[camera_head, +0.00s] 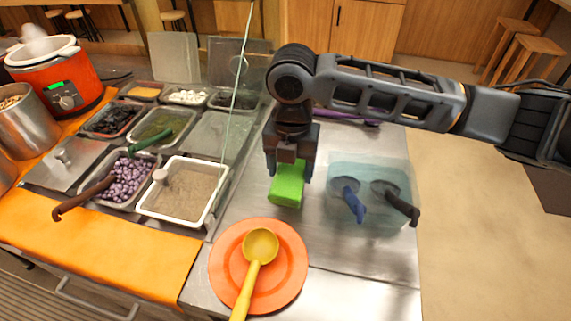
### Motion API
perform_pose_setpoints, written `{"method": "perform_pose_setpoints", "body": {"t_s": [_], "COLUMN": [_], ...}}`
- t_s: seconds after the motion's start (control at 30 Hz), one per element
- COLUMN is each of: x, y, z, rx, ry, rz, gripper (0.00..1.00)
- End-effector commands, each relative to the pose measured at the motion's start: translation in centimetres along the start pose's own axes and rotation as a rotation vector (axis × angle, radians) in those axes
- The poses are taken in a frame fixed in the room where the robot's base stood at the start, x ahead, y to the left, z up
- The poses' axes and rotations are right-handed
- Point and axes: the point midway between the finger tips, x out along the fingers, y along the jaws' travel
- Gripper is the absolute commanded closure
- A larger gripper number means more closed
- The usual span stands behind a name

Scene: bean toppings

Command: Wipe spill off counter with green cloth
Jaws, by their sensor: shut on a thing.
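A green cloth (287,185), looking like a small block, is under my gripper (288,172). My gripper points down and is shut on the cloth's top. The cloth is at or just above the steel counter (250,195); I cannot tell whether it touches. No spill shows clearly on the counter; the arm and the cloth hide part of the surface.
An orange plate (221,264) with a yellow ladle (260,248) sits in front of the cloth. A clear bluish tub (345,225) with blue-handled and black-handled utensils stands to the right. Food pans (150,208) and a glass guard are to the left. An orange cooker (75,80) stands far left.

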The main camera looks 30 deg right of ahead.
Motion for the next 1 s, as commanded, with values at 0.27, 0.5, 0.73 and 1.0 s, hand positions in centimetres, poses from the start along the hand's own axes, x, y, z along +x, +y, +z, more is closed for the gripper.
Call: {"method": "perform_pose_setpoints", "body": {"t_s": [0.27,0.5,0.73,1.0], "x": [2.6,4.9,5.6,5.5], "y": [0.0,0.0,0.0,0.0], "z": [0.0,0.0,0.0,0.0], "rx": [0.0,0.001,0.001,0.001], "ry": [0.0,0.0,0.0,0.0], "rz": [-0.001,-0.001,-0.001,-0.001], "gripper": [0.56,0.56,0.56,0.56]}}
